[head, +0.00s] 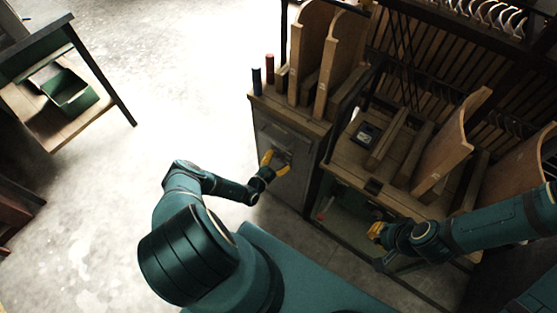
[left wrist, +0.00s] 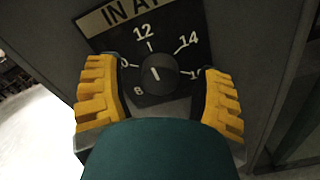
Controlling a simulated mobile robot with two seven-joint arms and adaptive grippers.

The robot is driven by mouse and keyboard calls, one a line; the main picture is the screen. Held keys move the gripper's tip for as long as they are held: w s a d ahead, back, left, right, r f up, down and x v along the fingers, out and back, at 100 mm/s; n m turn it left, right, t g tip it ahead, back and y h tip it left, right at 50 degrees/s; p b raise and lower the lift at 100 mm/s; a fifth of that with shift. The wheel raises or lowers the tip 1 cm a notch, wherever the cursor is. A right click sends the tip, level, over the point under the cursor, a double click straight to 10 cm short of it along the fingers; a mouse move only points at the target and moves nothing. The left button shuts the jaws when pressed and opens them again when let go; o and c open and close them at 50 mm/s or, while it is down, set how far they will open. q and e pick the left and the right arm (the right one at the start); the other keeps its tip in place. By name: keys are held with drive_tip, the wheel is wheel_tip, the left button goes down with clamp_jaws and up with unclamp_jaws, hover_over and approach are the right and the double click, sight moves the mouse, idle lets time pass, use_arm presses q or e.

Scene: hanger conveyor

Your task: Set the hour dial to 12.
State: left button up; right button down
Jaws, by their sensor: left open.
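The hour dial (left wrist: 158,76) is a round dark knob on a black square plate, with a short white pointer line. White numbers surround it: 8 at lower left, 12 at the top, 14 at upper right, and others partly hidden by the fingers. The pointer line stands nearly upright, leaning slightly left, roughly toward the 12. My left gripper (head: 273,163) is open at the cabinet's front panel (head: 290,140); in the left wrist view its yellow fingers (left wrist: 159,78) stand on either side of the knob, apart from it. My right gripper (head: 376,232) is near the lower bench front, its opening unclear.
A label plate (left wrist: 128,12) with partly visible lettering sits above the dial. Wooden hanger-shaped boards (head: 330,50) stand on the cabinet. A dark box with a round gauge (head: 366,133) lies on the bench. A green bin (head: 70,91) sits on a shelf at left. The floor between is clear.

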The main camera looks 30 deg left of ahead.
use_arm(q)
drive_tip(key=s, duration=1.2)
drive_tip(key=shift+a, duration=0.45)
drive_tip(key=s+d+r+m+g+h, duration=0.2)
drive_tip(key=d+r+m+g+h, duration=0.35)
drive_tip(key=d+m+g, duration=0.4)
drive_tip(key=s+d+r+m+g+h, duration=0.2)
drive_tip(key=d+r+m+g+h, duration=0.35)
drive_tip(key=d, duration=0.65)
wheel_tip(320, 180, up, 13)
drive_tip(key=s+d+m+g+y, duration=0.1)
drive_tip(key=s+m+y, duration=0.1)
drive_tip(key=m+y, duration=0.6)
drive_tip(key=m, duration=0.4)
drive_tip(key=shift+d+y, duration=0.2)
drive_tip(key=shift+y, duration=0.2)
